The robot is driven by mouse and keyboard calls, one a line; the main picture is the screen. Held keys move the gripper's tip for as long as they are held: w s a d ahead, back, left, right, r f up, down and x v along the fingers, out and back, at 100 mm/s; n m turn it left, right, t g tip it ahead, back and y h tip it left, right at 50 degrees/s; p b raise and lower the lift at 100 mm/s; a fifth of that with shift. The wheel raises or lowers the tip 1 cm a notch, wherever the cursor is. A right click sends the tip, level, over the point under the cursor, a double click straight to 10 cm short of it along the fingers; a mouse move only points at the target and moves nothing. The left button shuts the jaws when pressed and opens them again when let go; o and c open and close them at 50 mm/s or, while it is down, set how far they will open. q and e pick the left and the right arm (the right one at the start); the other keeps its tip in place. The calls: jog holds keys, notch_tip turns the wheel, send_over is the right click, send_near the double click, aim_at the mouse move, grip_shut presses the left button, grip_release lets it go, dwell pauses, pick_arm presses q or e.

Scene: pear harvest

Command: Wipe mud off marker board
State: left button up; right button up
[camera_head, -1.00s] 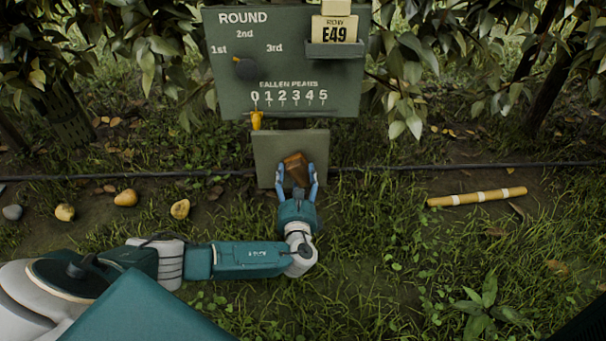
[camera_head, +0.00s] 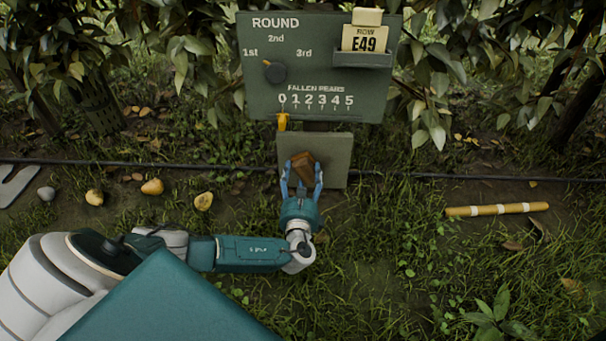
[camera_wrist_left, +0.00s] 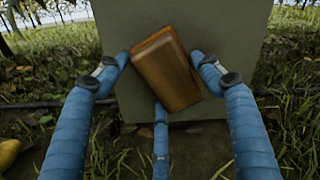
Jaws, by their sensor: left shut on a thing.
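My left gripper (camera_head: 302,175) is shut on a brown block (camera_head: 303,164) in front of a plain grey-green panel (camera_head: 337,163). In the left wrist view the block (camera_wrist_left: 166,70) sits tilted between the blue fingers, over the face of the panel (camera_wrist_left: 236,40). I cannot tell whether it touches the panel. No mud shows clearly on the visible panel face; the block and fingers hide part of it. Above stands a green board (camera_head: 320,25) with ROUND and FALLEN PEARS lettering. My right gripper is not in view.
Fallen pears (camera_head: 152,187) and a grey stone (camera_head: 46,193) lie left. A banded yellow stick (camera_head: 497,209) lies right. A dark hose (camera_head: 420,176) crosses the grass.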

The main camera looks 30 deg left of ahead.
pick_arm(q)
jog(key=shift+w+d+f, duration=0.1)
jog(key=shift+w+d, duration=0.2)
jog(key=shift+d, duration=0.15)
jog(key=shift+w+d+b, duration=0.2)
jog(key=shift+w+d, duration=0.3)
jog(key=shift+d, duration=0.2)
jog(key=shift+w+d+b, duration=0.15)
jog(key=shift+w+d, duration=0.3)
jog(key=shift+d, duration=0.2)
jog(key=shift+w+d+b, duration=0.2)
jog(key=shift+w+d, duration=0.25)
jog(key=shift+d, duration=0.3)
jog(key=shift+w+d+b, duration=0.15)
jog(key=shift+w+d, duration=0.25)
jog(key=shift+d, duration=0.3)
jog(key=shift+w+d, duration=0.15)
jog(key=shift+w, duration=0.05)
jog(key=shift+a, duration=0.2)
